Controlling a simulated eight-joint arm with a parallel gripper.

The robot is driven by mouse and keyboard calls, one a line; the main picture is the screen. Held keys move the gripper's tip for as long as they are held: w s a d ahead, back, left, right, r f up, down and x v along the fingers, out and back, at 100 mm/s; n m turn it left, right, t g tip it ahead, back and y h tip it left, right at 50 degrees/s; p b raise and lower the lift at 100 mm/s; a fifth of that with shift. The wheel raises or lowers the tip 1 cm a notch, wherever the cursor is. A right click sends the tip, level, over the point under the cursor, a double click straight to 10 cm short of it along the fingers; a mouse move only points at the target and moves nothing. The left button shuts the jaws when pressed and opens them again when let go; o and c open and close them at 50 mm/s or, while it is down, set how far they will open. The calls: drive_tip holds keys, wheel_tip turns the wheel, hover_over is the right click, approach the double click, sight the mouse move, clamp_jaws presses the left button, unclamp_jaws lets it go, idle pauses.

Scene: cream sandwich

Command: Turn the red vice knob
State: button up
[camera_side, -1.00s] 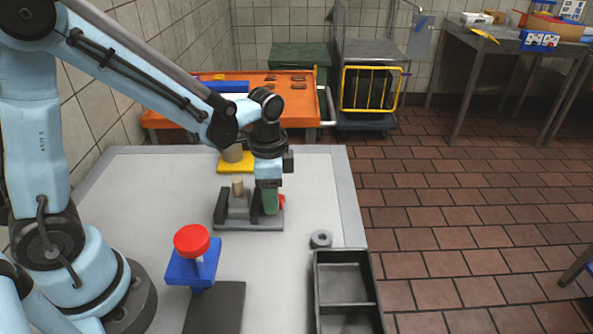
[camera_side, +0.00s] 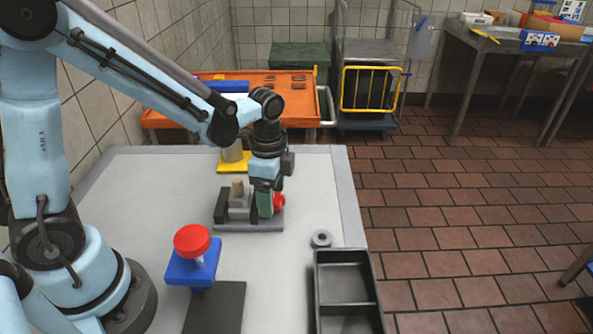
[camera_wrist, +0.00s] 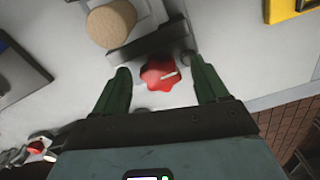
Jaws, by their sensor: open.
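The red vice knob (camera_wrist: 160,73) lies between the two green fingers of my gripper (camera_wrist: 162,84) in the wrist view. The fingers are open, one on each side of it, with a visible gap. In the side view the knob (camera_side: 279,200) shows partly at the right of the grey vice (camera_side: 240,225), beside my gripper (camera_side: 265,208), which hides part of the vice. A round wooden piece (camera_wrist: 110,24) stands in the vice jaws, and it also shows in the side view (camera_side: 237,188).
A red button on a blue block (camera_side: 192,242) stands in front of the vice. A dark divided tray (camera_side: 346,302) and a grey ring (camera_side: 321,238) lie to the right. A yellow base (camera_side: 235,166) stands behind the vice. The table between is clear.

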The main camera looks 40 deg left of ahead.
sight(274, 198)
drive_tip(key=shift+r, duration=0.1)
wheel_tip(274, 198, up, 12)
idle(0.7)
drive_tip(key=f+n, duration=0.2)
drive_tip(key=f, duration=0.2)
drive_tip(key=f+n, duration=0.2)
drive_tip(key=f, duration=0.2)
drive_tip(key=f+n, duration=0.2)
drive_tip(key=f, duration=0.2)
drive_tip(key=shift+d+f, duration=0.1)
drive_tip(key=shift+d, duration=0.1)
idle(0.5)
